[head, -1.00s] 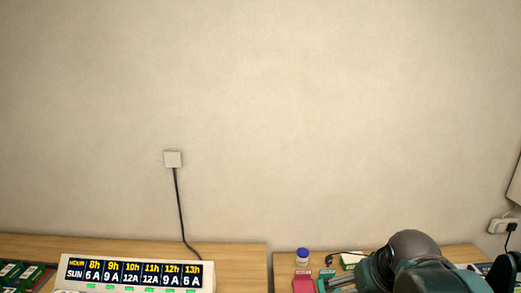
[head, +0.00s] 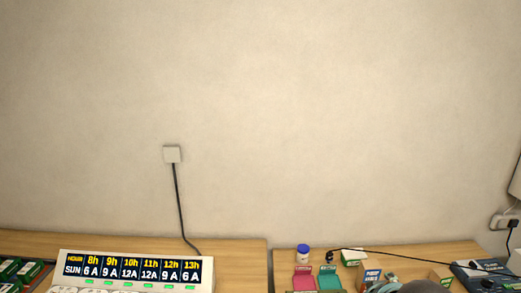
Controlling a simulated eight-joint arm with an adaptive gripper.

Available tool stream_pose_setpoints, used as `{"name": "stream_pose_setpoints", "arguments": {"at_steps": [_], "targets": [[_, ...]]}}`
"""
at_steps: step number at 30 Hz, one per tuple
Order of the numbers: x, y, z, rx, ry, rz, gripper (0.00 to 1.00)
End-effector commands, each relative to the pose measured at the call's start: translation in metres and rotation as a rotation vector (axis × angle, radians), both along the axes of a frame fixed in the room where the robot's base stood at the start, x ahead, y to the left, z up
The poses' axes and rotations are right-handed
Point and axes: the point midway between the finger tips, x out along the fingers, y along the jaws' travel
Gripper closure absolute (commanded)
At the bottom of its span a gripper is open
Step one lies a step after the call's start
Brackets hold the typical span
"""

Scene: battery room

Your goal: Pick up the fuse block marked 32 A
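No block with a readable 32 A mark shows in the head view. A red-pink block (head: 303,279) and a teal block (head: 330,279) stand side by side on the right table, with labels too small to read. I cannot tell whether either is the 32 A fuse block. Green blocks (head: 12,267) with white labels lie in a dark tray at the far left, also unreadable. Only a grey rounded part of my arm shows at the bottom edge, right of the teal block. My gripper's fingertips are not visible.
A display unit (head: 132,271) with hours and amperes stands on the left table. A gap separates it from the right table. There, a blue-capped jar (head: 303,254), a white-and-blue box (head: 371,276), a cardboard box (head: 440,277) and a blue device (head: 484,273) with a black cable stand.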

Motion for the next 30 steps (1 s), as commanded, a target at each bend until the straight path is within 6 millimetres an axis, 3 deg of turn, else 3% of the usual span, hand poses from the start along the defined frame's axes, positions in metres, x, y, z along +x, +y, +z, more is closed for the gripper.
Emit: {"name": "stream_pose_setpoints", "arguments": {"at_steps": [9,24,30], "targets": [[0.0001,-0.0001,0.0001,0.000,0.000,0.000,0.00],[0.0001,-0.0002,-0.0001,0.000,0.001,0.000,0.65],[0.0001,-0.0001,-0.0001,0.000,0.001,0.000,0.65]]}}
